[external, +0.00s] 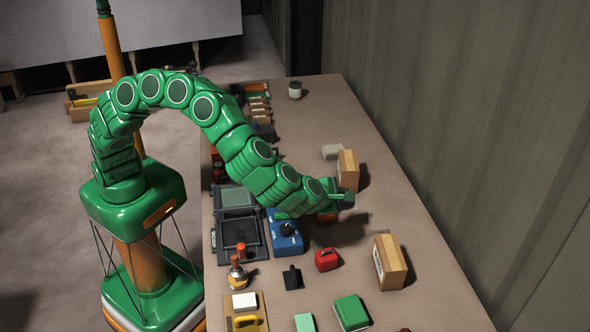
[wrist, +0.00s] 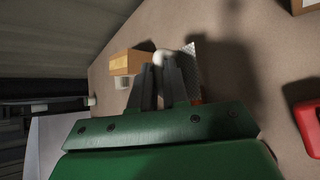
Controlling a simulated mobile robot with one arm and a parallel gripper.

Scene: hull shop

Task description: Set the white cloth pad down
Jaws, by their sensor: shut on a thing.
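My gripper (wrist: 160,66) is shut on a white, soft-looking thing, which I take for the white cloth pad (wrist: 162,57). Only a small rounded part of it shows at the fingertips in the wrist view; the fingers hide the rest. In the external view my gripper (external: 345,197) hangs over the right half of the bench, just in front of an upright cardboard box, and the pad cannot be made out. I cannot tell how high it is held above the bench top.
The cardboard box (external: 348,171) stands close by, with a grey-white block (external: 332,151) behind it. A silver textured piece (wrist: 189,63) lies beside the fingers. Bare bench (external: 372,130) lies toward the wall.

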